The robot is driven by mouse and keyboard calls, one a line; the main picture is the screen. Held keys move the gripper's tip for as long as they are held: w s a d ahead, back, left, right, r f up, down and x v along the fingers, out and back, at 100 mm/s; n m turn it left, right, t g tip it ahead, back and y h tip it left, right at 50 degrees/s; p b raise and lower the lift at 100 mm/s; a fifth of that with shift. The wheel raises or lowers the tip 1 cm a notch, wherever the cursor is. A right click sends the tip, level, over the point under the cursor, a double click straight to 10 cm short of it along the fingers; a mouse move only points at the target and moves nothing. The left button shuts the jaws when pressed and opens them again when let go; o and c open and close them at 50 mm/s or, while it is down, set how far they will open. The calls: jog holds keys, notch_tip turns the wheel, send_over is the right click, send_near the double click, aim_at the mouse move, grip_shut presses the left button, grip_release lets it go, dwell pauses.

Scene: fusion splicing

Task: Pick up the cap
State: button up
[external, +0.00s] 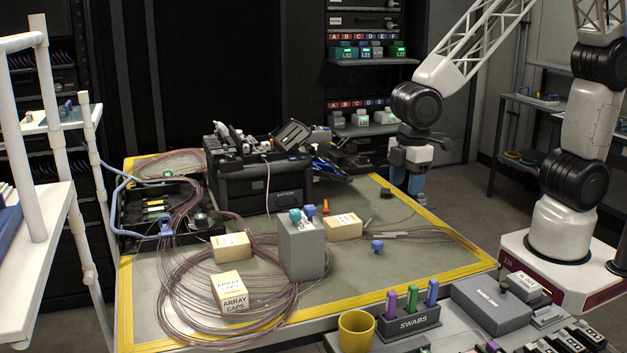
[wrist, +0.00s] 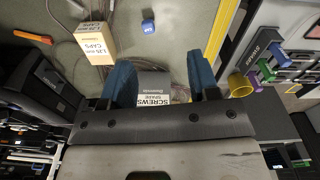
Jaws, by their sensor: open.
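A small blue cap (external: 377,246) lies alone on the work mat, right of the cap boxes. It also shows in the wrist view (wrist: 148,25) near the top, beyond my fingertips and apart from them. My gripper (external: 407,188) hangs over the far right side of the table, pointing down. In the wrist view its two blue fingers (wrist: 162,78) are spread, with nothing held between them.
Cap boxes (external: 343,226) and looped fibre cables cover the mat. A black splicer case (external: 260,180) stands at the back. An orange piece (wrist: 33,36) lies near it. A grey screws box (wrist: 153,82) shows between my fingers. A swab rack (external: 410,322) and yellow cup (external: 356,331) are in front.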

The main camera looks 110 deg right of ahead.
send_over(376, 242)
jog(key=shift+n+g, duration=0.3)
jog(key=shift+n, duration=0.1)
notch_tip(376, 242, down, 9)
jog(key=shift+f, duration=0.2)
jog(key=shift+f, duration=0.15)
jog(key=shift+f, duration=1.15)
jog(key=shift+f, duration=0.1)
jog(key=shift+f, duration=2.5)
jog(key=c, duration=1)
